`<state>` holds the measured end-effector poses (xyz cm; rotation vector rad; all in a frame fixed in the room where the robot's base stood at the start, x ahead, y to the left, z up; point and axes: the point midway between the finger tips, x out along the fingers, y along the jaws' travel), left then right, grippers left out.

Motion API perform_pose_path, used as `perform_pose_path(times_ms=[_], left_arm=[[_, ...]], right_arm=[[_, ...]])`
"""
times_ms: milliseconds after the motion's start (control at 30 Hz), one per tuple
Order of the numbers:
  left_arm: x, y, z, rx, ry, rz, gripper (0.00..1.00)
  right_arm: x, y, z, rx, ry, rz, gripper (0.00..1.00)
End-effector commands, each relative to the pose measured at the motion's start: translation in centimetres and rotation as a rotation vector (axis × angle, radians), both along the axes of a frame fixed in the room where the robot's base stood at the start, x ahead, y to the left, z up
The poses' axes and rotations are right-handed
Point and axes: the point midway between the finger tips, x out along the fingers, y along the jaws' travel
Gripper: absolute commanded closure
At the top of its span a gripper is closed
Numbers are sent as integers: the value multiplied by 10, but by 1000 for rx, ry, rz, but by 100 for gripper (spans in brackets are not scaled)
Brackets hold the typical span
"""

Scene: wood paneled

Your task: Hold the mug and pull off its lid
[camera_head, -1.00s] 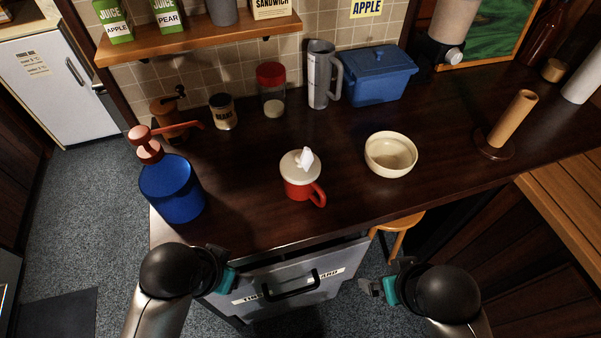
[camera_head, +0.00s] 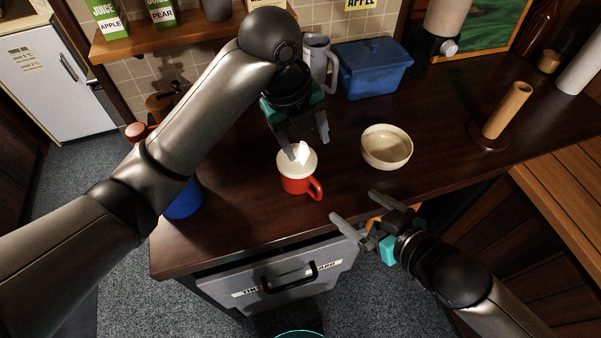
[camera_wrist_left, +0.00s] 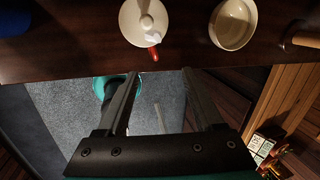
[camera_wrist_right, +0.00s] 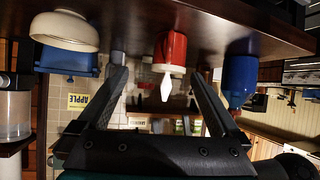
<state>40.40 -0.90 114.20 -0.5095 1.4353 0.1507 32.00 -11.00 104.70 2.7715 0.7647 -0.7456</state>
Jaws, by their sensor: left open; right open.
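The red mug (camera_head: 298,186) stands upright on the dark counter, its handle toward the front right. A cream lid (camera_head: 288,166) with a white upright grip sits on it. The lid also shows in the left wrist view (camera_wrist_left: 131,22), and the mug appears upside down in the right wrist view (camera_wrist_right: 170,48).
A cream bowl (camera_head: 386,148) stands right of the mug. A blue pump bottle (camera_head: 184,203) is at the left, partly hidden by my left arm. A grey tumbler (camera_head: 318,62) and blue box (camera_head: 374,66) stand behind. A paper-roll holder (camera_head: 507,112) is further right.

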Motion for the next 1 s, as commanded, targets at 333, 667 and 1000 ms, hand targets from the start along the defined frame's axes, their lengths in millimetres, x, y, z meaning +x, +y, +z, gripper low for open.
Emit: perform_pose_path(times_ms=[333,667,1000], left_arm=[[34,18,57,237,-59,-474,31],[37,21,64,263,-59,-532,31],[37,20,64,261,-60,-530,31]], right_arm=[[0,3,11,93,-90,108,0],[9,10,9,108,-101,117,0],[40,35,-7,107,-102,119,0]])
